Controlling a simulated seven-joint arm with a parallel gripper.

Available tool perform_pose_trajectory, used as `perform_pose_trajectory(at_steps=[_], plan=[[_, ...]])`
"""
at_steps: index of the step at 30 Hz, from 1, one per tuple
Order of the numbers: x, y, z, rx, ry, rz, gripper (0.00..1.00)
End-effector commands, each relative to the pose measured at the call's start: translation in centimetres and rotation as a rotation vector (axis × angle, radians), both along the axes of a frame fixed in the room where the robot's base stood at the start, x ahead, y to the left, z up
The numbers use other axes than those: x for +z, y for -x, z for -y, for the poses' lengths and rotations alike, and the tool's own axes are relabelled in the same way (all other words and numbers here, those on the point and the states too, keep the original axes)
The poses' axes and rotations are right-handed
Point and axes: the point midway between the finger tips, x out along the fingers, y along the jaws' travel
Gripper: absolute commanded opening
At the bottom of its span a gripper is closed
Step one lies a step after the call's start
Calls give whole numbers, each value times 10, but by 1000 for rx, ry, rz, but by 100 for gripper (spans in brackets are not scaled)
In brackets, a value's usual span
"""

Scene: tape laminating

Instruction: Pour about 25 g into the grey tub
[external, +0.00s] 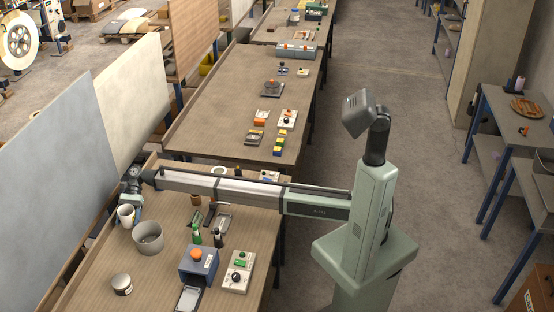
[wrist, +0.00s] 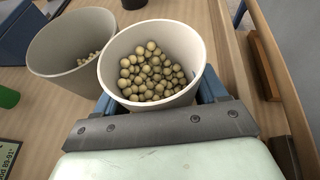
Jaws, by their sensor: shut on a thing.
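My gripper (external: 131,200) is shut on a white cup (external: 126,216), at the far left end of my arm. In the wrist view the cup (wrist: 190,45) stands between the blue fingers and holds many round beige beads (wrist: 150,72). The grey tub (external: 148,238) stands on the bench just to the right of and below the cup. In the wrist view the grey tub (wrist: 50,65) is left of the cup, with its right side partly hidden by it. A few beads (wrist: 88,58) show inside the tub. The cup looks roughly upright.
A small jar (external: 122,284) stands in front of the tub. A blue box with an orange button (external: 198,265) and a white switch box (external: 237,272) are to the right. Upright panels (external: 50,170) line the bench's left edge.

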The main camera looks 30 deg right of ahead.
Motion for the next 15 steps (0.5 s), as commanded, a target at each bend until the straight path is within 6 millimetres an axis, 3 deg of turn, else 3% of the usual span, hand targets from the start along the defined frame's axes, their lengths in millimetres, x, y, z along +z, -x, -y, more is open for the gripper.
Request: perform_pose_trajectory(at_steps=[8,15], plan=[[-7,-2,-1,-1,9,-31,39],[15,-2,0,0,8,-31,39]])
